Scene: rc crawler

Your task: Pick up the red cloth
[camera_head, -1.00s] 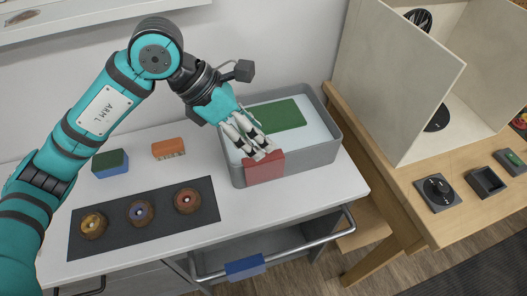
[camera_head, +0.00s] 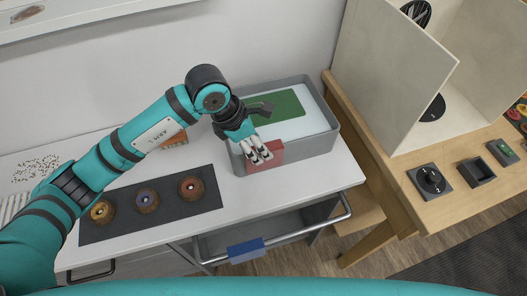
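The red cloth (camera_head: 274,153) hangs over the front wall of a grey bin (camera_head: 310,148). My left gripper (camera_head: 262,158) points down at the cloth, its fingers overlapping the cloth's left part. I cannot tell whether the fingers touch or pinch it, or how wide they are apart. My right gripper is not in view.
A green cloth or pad (camera_head: 285,103) lies in the bin. A dark mat (camera_head: 165,222) with three round brown items lies at the left. A blue cloth (camera_head: 246,248) hangs on the front rail. A beige panelled box (camera_head: 395,80) stands on the wooden table at right.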

